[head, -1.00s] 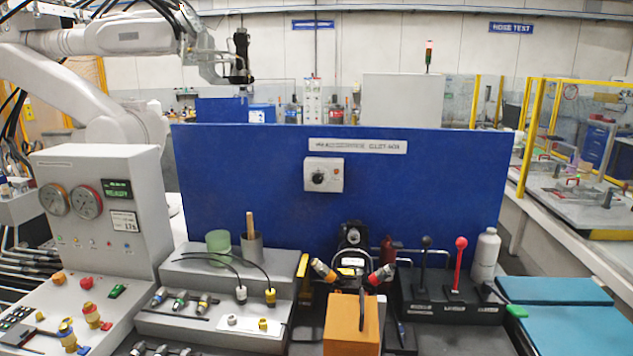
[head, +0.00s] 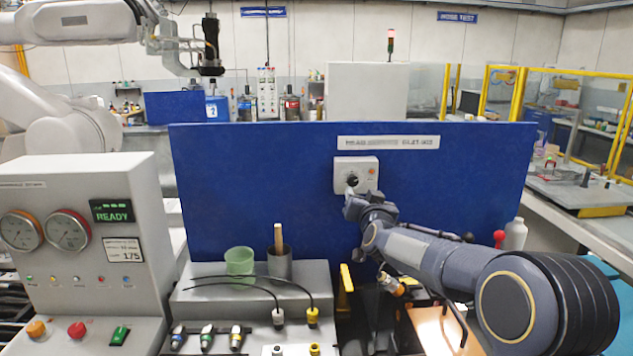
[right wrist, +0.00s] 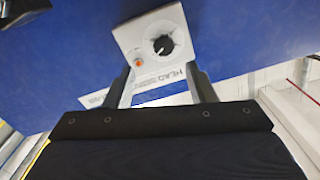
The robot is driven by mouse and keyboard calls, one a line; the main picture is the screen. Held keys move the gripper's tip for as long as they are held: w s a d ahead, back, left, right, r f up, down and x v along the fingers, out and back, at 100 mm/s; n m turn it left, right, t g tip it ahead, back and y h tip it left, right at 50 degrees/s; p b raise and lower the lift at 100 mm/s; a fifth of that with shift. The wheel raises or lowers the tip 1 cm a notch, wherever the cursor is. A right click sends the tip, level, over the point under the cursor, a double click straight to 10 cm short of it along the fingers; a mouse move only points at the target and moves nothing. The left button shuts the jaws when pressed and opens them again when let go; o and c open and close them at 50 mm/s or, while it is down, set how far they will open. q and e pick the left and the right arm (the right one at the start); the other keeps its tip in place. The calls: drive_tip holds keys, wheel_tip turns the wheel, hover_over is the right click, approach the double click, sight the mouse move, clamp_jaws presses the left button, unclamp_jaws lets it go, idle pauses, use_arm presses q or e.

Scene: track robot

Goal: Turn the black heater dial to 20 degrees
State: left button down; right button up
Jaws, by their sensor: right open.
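The black heater dial (head: 352,180) sits on a white control box (head: 370,164) mounted on the blue panel. In the right wrist view the dial (right wrist: 163,45) is round with a white pointer mark, beside an orange lamp. My right gripper (head: 352,194) is just in front of the box, its tip partly covering the dial's lower edge in the head view. In the right wrist view its two fingers (right wrist: 163,80) are spread apart with nothing between them; the dial lies beyond the fingertips. I cannot tell any contact. My left gripper is not in view.
The blue panel (head: 255,195) stands behind the bench. A green cup (head: 239,262) stands left on a grey block. A gauge console (head: 130,220) is at far left.

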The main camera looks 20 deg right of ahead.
sight(353, 181)
drive_tip(key=p+x, duration=0.1)
drive_tip(key=x, duration=0.4)
drive_tip(key=p+x, duration=0.1)
drive_tip(key=x, duration=0.1)
drive_tip(key=shift+w+a+r+p, duration=0.25)
drive_tip(key=shift+w+p, duration=0.1)
drive_tip(key=shift+w, duration=0.1)
drive_tip(key=shift+w+d, duration=0.15)
drive_tip(key=shift+w, duration=0.2)
drive_tip(key=c, duration=1)
